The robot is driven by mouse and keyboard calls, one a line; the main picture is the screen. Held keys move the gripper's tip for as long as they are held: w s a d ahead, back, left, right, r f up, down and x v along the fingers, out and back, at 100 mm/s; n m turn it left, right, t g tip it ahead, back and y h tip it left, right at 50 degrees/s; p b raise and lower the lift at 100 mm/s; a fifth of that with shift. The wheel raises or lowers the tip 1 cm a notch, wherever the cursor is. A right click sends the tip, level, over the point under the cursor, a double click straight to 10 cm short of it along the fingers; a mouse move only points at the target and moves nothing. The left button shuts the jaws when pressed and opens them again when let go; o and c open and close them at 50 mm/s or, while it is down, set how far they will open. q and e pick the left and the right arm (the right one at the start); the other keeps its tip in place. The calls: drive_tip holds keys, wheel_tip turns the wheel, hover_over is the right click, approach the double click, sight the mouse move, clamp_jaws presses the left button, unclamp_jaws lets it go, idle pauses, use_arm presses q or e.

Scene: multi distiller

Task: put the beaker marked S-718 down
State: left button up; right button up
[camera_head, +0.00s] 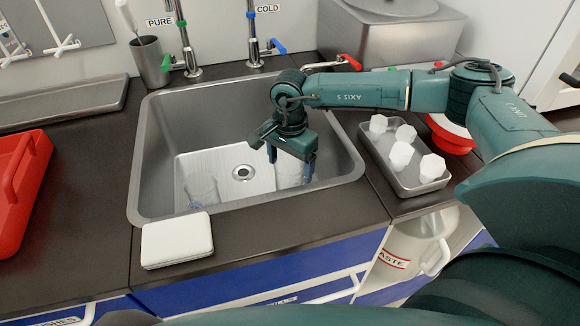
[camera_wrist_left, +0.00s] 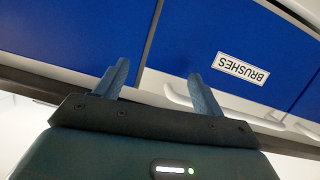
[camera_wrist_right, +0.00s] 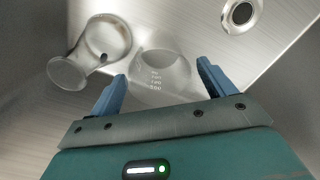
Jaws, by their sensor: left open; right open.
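A clear glass beaker (camera_head: 289,175) is in the right part of the metal sink (camera_head: 150,135). My right gripper (camera_head: 290,164) is open above the sink floor, with its fingers around the beaker's place. In the right wrist view the beaker (camera_wrist_right: 165,68) shows white graduation marks between and beyond the open fingertips (camera_wrist_right: 162,73). No S-718 mark can be read. My left gripper (camera_wrist_left: 158,75) is open and empty in its wrist view, facing blue cabinet fronts; it is not seen in the head view.
Other clear glassware (camera_head: 202,190) is in the sink's left part. A glass vessel (camera_wrist_right: 90,55) lies near the right fingers. The drain (camera_head: 243,172) is left of the gripper. A tray (camera_head: 405,180) with white pieces, a white box (camera_head: 177,240) and a red tray (camera_head: 22,185) flank the sink.

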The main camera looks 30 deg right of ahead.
use_arm(q)
drive_tip(key=shift+d+f+g+p, duration=0.2)
drive_tip(key=shift+f+g+p, duration=0.1)
drive_tip(key=shift+f, duration=0.05)
use_arm(e)
wheel_tip(320, 180, up, 10)
drive_tip(key=shift+r, duration=0.2)
use_arm(q)
drive_tip(key=shift+w+r, duration=0.1)
